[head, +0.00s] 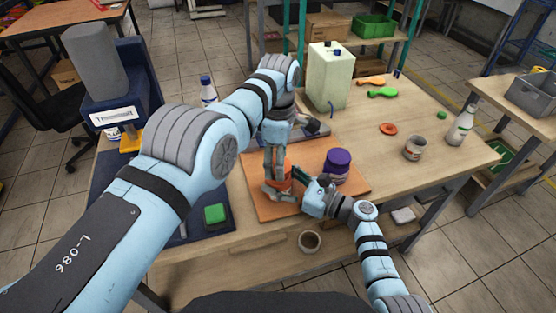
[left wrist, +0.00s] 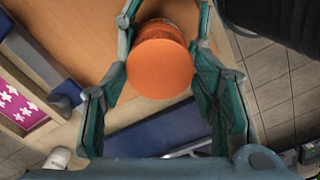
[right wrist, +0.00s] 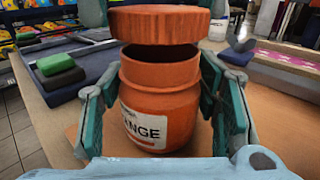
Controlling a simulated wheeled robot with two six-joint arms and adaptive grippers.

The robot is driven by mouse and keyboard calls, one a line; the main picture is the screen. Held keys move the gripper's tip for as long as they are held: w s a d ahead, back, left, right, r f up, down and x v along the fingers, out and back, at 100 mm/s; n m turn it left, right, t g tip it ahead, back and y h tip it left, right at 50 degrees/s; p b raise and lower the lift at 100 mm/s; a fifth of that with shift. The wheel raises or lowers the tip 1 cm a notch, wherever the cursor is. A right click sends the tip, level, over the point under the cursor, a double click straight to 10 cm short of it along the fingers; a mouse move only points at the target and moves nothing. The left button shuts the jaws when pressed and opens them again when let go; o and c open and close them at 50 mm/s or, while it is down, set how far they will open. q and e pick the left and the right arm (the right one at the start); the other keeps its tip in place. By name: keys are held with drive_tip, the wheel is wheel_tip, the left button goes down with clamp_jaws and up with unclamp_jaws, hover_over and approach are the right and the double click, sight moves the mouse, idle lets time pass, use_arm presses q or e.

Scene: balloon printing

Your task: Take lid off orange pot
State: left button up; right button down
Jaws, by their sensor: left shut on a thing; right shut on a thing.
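The orange pot, labelled "ANGE" in its visible part, stands upright in the right wrist view (right wrist: 160,88). Its round orange lid (right wrist: 158,25) is level above the pot's rim, with a visible gap between them. My left gripper (head: 279,180) comes from above and is shut on the lid, which shows as an orange disc in the left wrist view (left wrist: 160,67). My right gripper (head: 304,186) is shut on the pot's body from the side. In the head view the grippers hide much of pot and lid.
A purple-lidded pot (head: 337,166) stands close right of my right gripper on the orange board (head: 258,204). A green block (head: 215,214) lies left. A pale canister (head: 330,78) stands behind. The table's right side has free room.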

drive_tip(key=shift+f, duration=0.15)
use_arm(q)
drive_tip(key=shift+r, duration=2)
drive_tip(key=shift+w, duration=0.15)
use_arm(e)
drive_tip(key=shift+c, duration=2.4)
unclamp_jaws()
drive_tip(key=shift+w, duration=0.1)
